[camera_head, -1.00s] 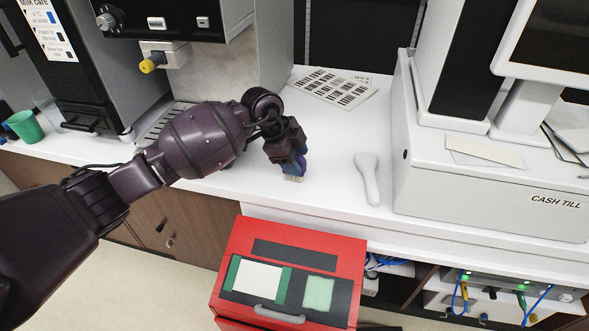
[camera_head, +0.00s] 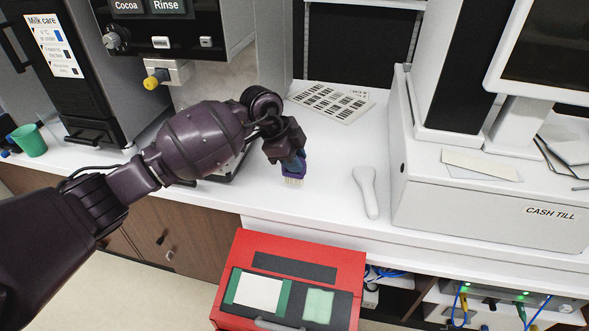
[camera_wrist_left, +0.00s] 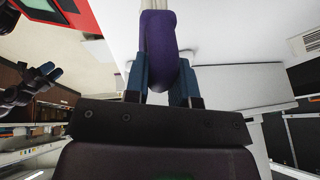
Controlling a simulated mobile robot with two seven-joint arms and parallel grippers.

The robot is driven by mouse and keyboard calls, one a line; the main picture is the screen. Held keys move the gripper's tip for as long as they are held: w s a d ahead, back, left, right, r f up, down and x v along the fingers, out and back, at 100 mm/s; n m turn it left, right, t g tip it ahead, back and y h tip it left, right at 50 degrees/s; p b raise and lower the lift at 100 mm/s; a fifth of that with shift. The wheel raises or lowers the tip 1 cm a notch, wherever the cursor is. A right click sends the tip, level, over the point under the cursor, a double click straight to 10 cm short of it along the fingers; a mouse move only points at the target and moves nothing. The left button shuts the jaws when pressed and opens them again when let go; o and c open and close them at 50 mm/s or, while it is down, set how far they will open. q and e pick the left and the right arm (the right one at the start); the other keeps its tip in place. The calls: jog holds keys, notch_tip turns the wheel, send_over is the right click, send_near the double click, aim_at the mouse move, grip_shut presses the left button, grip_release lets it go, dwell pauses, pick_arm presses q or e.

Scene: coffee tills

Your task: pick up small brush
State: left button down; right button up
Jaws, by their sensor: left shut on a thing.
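The small brush (camera_head: 295,170) has a purple body and pale bristles pointing down. My left gripper (camera_head: 286,157) is shut on it at the white counter, left of the barcode scanner. In the left wrist view the brush's purple body (camera_wrist_left: 160,48) sits between the two blue fingers of my left gripper (camera_wrist_left: 161,75). I cannot tell for sure whether the bristle tips touch the counter. Part of the brush is hidden by the gripper in the head view. In the left wrist view another dark gripper (camera_wrist_left: 40,85), apparently my right one, is at the left edge, away from the brush.
A white handheld scanner (camera_head: 367,190) lies right of the brush, beside the cash till (camera_head: 480,205). A barcode sheet (camera_head: 332,101) lies behind. Coffee machines stand at the left, with a green cup (camera_head: 29,140). A red unit (camera_head: 290,262) stands in front of the counter.

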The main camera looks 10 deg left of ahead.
pick_arm(q)
notch_tip(320, 180, up, 16)
jog(key=p, duration=0.2)
jog(key=shift+p, duration=0.35)
jog(key=shift+r, duration=0.1)
jog(key=c, duration=1.5)
grip_release()
jog(key=shift+c, duration=1.4)
